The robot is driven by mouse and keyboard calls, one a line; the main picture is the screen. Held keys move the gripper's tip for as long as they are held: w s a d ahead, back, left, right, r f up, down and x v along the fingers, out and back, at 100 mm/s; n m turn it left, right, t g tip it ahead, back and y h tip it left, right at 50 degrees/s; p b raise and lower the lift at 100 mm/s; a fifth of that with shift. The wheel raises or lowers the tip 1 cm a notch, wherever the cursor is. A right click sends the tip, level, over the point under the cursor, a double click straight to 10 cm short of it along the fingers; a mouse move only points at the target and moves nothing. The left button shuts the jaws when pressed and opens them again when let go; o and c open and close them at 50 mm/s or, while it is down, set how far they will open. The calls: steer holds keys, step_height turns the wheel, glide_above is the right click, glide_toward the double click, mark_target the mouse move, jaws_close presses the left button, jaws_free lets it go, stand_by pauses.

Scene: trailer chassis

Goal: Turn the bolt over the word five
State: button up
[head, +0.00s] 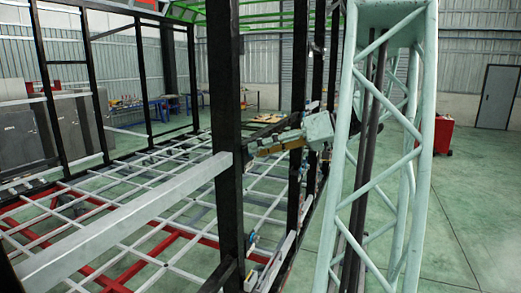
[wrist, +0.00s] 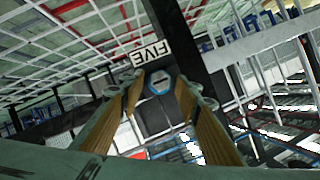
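A blue ring-shaped bolt (wrist: 158,83) sits just below the plate in this picture, on the word's upper side. My gripper (wrist: 158,88) has its two yellow-brown fingers apart, with the bolt showing between their tips. I cannot tell whether the tips reach around the bolt or stop short of it. In the head view my gripper (head: 258,147) points left among the black posts. The bolt and the word cannot be made out there.
Black upright posts (head: 228,150) stand close to my gripper. A long pale beam (head: 120,220) and a white and red floor grid (head: 150,190) lie to the left. A red cabinet (head: 443,134) stands at the right. Open green floor lies at the right.

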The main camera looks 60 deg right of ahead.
steer(key=shift+c, duration=0.9)
steer(key=c, duration=0.7)
